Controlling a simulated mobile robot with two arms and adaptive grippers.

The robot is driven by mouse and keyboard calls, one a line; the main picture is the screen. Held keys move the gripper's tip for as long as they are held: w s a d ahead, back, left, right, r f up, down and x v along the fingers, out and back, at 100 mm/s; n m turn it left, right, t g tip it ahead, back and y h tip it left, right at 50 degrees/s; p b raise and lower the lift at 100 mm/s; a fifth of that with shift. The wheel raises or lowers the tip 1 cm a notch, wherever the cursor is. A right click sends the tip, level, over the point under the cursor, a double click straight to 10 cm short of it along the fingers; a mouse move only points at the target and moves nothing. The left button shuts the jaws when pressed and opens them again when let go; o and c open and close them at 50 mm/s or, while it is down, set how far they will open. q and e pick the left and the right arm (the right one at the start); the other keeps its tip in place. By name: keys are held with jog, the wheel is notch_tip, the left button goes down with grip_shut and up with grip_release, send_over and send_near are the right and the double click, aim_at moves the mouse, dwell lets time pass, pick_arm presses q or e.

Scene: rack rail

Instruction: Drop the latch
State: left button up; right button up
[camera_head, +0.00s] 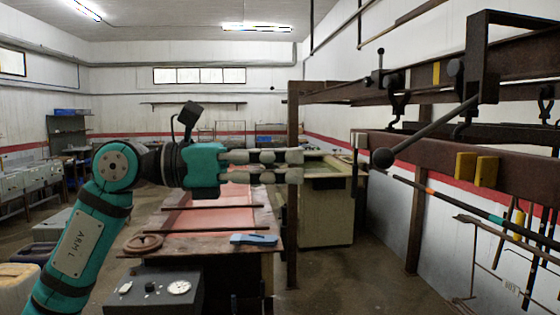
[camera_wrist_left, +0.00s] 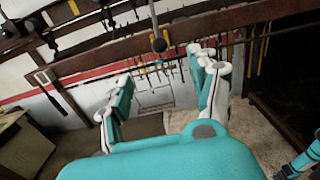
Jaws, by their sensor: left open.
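A dark lever with a black ball knob (camera_head: 383,158) slopes down to the left from the steel rail at the right; I take it for the latch handle. Its knob also shows in the left wrist view (camera_wrist_left: 159,45), beyond and between the fingers. My left gripper (camera_head: 297,166) is open and empty, its fingers pointing right. In the head view it is left of the knob, with a clear gap between them. In the left wrist view its two fingers (camera_wrist_left: 160,72) stand apart. My right gripper does not show.
The rusty rail (camera_head: 430,80) carries several hooks, above a brown beam (camera_head: 440,155) with yellow blocks (camera_head: 476,169). A rusty post (camera_head: 293,220) stands close by the left fingertips. A workbench (camera_head: 180,250) and a control box (camera_head: 155,290) are below.

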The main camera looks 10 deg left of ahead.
aim_at(373, 159)
pick_arm(q)
jog(key=p+x, duration=0.3)
jog(key=x, duration=1.1)
jog(key=shift+p, duration=0.3)
jog(key=c, duration=1)
